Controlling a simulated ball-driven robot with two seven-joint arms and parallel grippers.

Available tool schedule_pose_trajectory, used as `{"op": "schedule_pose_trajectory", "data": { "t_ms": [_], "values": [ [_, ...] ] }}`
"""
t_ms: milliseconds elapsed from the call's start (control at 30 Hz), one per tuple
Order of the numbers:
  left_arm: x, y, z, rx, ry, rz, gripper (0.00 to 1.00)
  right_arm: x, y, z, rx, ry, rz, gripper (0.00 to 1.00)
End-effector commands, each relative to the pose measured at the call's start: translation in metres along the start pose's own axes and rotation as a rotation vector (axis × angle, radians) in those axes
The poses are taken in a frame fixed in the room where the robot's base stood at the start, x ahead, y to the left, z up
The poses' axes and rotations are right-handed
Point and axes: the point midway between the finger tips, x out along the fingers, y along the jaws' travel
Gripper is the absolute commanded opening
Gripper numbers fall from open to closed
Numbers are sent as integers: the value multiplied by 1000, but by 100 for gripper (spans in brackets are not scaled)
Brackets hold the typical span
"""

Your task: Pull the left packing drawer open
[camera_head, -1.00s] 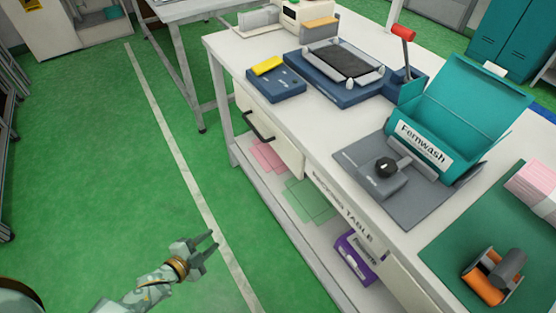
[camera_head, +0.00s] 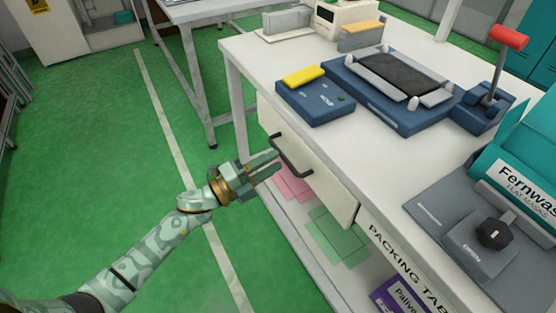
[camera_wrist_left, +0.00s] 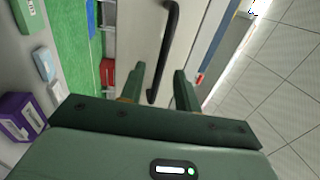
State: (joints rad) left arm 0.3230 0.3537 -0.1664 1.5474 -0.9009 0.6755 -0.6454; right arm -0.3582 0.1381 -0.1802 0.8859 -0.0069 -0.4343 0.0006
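The left packing drawer (camera_head: 322,187) is a pale front under the left end of the packing table, and it looks shut. Its dark bar handle (camera_head: 293,158) also shows in the wrist view (camera_wrist_left: 172,28), running lengthwise. My left gripper (camera_head: 273,163) is at the handle's near side, with its fingers pointing at the drawer front. In the wrist view the two fingers (camera_wrist_left: 160,78) are apart, and the lower end of the handle shows between them. I cannot tell whether they touch it. My right gripper is not in view.
A lower shelf holds pink and green sheets (camera_head: 338,235) and a purple box (camera_head: 395,300). Green floor left of the table is clear.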

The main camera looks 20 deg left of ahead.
Motion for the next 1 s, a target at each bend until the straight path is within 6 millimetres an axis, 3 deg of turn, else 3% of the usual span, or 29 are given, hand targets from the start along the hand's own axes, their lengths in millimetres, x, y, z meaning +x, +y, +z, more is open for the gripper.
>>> {"op": "schedule_pose_trajectory", "data": {
  "t_ms": [200,467,500,600,1000],
  "values": [
    [20,1,0,-1,0,0,32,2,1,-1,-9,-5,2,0],
    [22,0,0,0,0,1,32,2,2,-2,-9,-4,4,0],
    [22,0,0,-1,0,1,30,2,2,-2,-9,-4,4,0],
    [22,0,0,-1,0,1,2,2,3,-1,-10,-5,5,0],
    [15,-1,0,-1,0,3,0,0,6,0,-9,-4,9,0]
  ]
}}
